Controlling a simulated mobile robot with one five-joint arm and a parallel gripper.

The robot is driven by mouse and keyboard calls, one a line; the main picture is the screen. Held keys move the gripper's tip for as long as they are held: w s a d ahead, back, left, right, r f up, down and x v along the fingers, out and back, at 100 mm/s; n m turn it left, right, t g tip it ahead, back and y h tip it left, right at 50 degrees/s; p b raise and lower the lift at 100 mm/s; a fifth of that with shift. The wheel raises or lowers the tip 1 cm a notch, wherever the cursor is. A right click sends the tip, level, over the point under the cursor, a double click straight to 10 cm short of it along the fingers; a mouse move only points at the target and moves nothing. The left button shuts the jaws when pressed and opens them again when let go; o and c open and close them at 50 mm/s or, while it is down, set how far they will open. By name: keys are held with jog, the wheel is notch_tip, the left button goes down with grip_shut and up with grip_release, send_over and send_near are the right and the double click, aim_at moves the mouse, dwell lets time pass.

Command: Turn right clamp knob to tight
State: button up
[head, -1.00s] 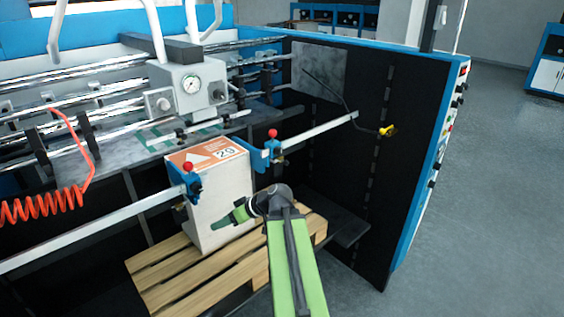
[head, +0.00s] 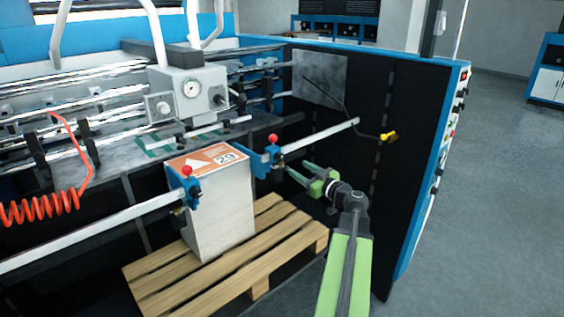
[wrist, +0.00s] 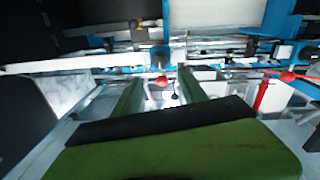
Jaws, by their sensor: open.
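The right clamp (head: 264,160) is a blue block with a red ball knob (head: 273,140) on top, on a pale bar beside the stack. My gripper (head: 297,168) is open and empty, just right of and slightly below this clamp, its green fingers pointing at it. In the wrist view, a red ball (wrist: 162,82) shows in the gap between the two green fingers, with a small dark knob (wrist: 174,97) near it. Gripper and clamp look apart. The knob's turn position is too small to tell.
The left clamp (head: 192,191) with its red ball sits at the stack's left side. The white stack (head: 225,210) stands on a wooden pallet (head: 205,287). A dark machine side wall (head: 395,190) rises to the right of my arm. A red coiled hose (head: 40,208) hangs at left.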

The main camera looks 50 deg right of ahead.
aim_at(282, 158)
jog(key=w, duration=0.3)
jog(key=w+d, duration=0.1)
jog(key=w, duration=0.6)
jog(key=shift+d, duration=0.15)
jog(key=shift+c, duration=0.3)
